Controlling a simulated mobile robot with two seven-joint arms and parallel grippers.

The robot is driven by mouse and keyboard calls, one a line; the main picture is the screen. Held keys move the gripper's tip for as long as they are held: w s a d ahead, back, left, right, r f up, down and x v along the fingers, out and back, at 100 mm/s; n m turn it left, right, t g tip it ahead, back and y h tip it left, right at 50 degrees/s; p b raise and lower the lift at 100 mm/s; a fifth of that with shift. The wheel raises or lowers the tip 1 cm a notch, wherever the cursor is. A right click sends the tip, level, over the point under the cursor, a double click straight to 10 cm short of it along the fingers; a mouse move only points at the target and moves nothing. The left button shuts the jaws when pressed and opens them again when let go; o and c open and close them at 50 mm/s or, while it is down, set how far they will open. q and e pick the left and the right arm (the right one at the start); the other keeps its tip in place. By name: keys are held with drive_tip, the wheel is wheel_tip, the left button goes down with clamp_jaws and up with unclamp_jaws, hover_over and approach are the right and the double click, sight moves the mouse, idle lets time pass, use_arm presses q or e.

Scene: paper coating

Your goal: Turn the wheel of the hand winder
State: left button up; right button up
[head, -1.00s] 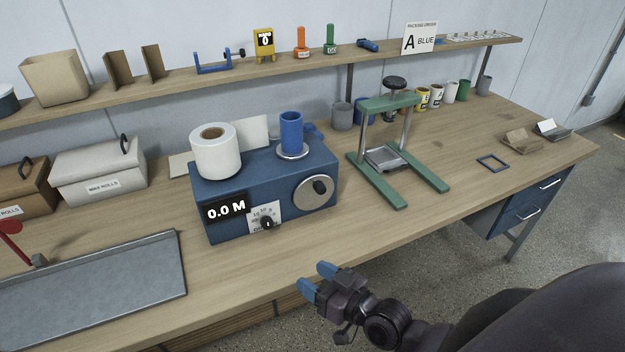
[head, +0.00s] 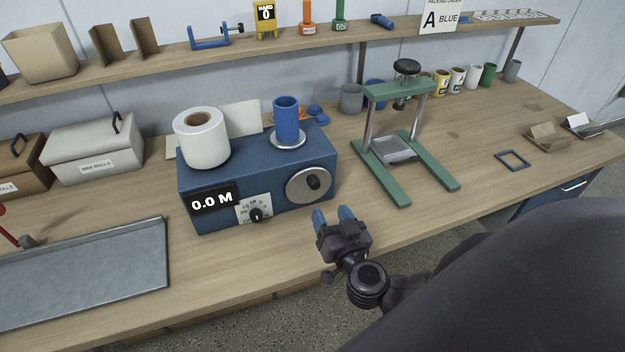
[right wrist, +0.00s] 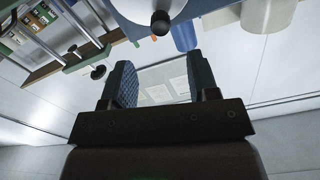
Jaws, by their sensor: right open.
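The hand winder is a blue box (head: 262,178) on the bench with a display reading 0.0 M. A white paper roll (head: 201,138) and a blue core on a metal disc (head: 287,122) stand on its top. The wheel (head: 301,187) is a silver disc with a dark knob on the front face. It also shows in the right wrist view (right wrist: 140,8), cut off at the top edge, with its round knob (right wrist: 160,22). My right gripper (head: 333,214) is open and empty, just in front of and below the wheel, apart from it. My left gripper is not in view.
A green press (head: 400,92) stands right of the winder. A grey tray (head: 85,275) lies at the left front, with lidded boxes (head: 93,148) behind it. A shelf (head: 170,60) with small items runs along the back. The bench just before the winder is clear.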

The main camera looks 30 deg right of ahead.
sight(316, 187)
drive_tip(key=x, duration=1.1)
drive_tip(key=shift+c, duration=0.3)
